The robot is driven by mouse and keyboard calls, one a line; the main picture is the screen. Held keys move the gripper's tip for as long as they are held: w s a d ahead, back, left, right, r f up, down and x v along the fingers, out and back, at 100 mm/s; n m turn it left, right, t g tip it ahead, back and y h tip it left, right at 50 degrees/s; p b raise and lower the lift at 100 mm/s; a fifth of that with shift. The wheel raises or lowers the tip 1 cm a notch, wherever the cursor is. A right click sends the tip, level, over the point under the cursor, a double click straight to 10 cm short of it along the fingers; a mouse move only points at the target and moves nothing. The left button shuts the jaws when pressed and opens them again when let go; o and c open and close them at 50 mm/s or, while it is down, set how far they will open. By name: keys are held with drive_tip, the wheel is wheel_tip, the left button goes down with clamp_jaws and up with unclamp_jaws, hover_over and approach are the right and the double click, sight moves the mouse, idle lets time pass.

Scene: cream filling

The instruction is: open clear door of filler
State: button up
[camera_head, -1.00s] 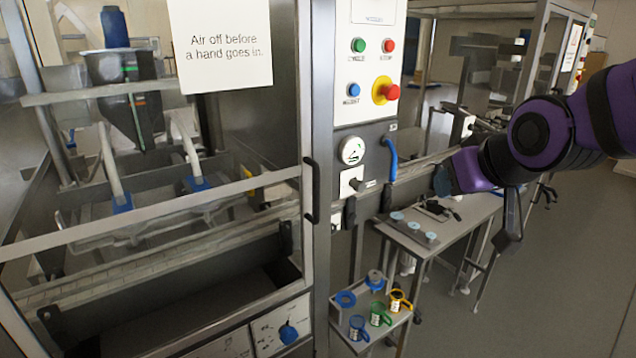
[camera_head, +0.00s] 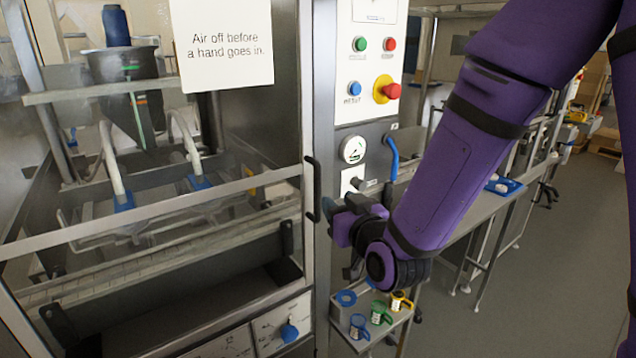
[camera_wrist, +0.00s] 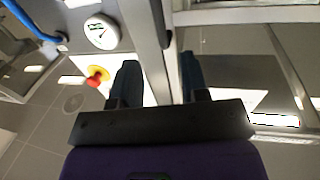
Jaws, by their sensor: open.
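The clear door (camera_head: 150,215) of the filler is at the left in the head view and looks closed. Its dark vertical handle (camera_head: 313,190) is on the door's right edge. My gripper (camera_head: 330,207) is beside the handle, with its jaws partly hidden by my wrist.
The control panel (camera_head: 365,60) with buttons and a red emergency stop (camera_head: 386,90) stands right of the door. A pressure gauge (camera_head: 353,150) and a blue lever (camera_head: 391,155) are close above my gripper. A small shelf (camera_head: 365,340) with coloured mugs is below. A paper sign (camera_head: 222,45) hangs on the filler.

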sight(319, 183)
drive_tip(key=x, duration=1)
drive_tip(key=shift+w+a, duration=0.15)
drive_tip(key=shift+w, duration=0.15)
clamp_jaws()
